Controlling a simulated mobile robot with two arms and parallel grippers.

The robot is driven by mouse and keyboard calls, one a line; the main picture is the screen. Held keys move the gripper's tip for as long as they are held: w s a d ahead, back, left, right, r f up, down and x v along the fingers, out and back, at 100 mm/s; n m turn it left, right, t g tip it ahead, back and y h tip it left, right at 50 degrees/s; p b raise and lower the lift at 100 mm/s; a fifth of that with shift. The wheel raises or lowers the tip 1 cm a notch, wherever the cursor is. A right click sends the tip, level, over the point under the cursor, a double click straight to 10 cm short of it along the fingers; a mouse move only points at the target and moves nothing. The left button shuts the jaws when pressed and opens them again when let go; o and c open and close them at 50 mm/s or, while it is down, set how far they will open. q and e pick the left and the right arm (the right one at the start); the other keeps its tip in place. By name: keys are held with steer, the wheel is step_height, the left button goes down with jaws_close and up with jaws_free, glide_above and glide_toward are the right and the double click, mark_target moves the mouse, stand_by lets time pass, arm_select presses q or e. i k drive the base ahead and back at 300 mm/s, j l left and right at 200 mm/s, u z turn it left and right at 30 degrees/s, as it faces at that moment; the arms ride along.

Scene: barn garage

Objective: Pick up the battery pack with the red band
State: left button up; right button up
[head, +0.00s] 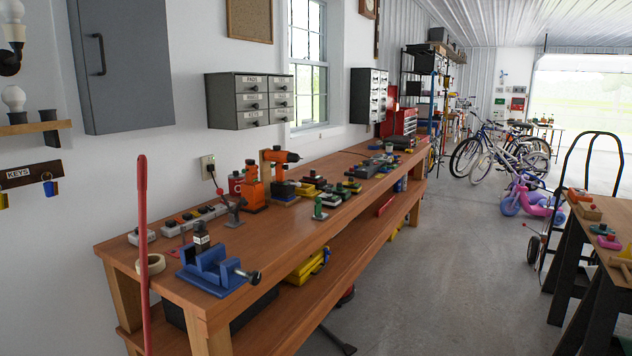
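Neither of my grippers is in view. Several small dark blocks that look like battery packs sit on the long wooden workbench (240,262), around its middle. A black block on a yellow base (314,180) and a dark block on a green base (333,199) are among them. Small red parts show in this group, but they are too small to tell which block, if any, carries a red band.
An orange drill (281,157) stands upright on the bench. A red pole (142,240) rises before its near end. A table at right (622,211) holds small red and green items. A hand truck (541,236) stands beside it. The concrete floor (440,270) between is clear; bicycles (497,150) stand farther back.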

mark_target(312, 176)
steer(key=i+l+z, duration=0.5)
steer(key=i, duration=0.2)
steer(key=i+z, duration=0.25)
steer(key=i, duration=0.15)
steer(key=i+l+z, duration=0.1)
steer(key=i, duration=0.95)
steer(key=i+l, duration=0.15)
steer(key=i, duration=0.95)
steer(key=i+u, duration=0.15)
steer(key=i, duration=0.25)
steer(key=i+l+u, duration=0.2)
steer(key=i, duration=0.25)
steer(key=i+l+u, duration=0.15)
steer(key=i, duration=0.25)
steer(key=i+l+u, duration=0.2)
steer(key=i, duration=0.2)
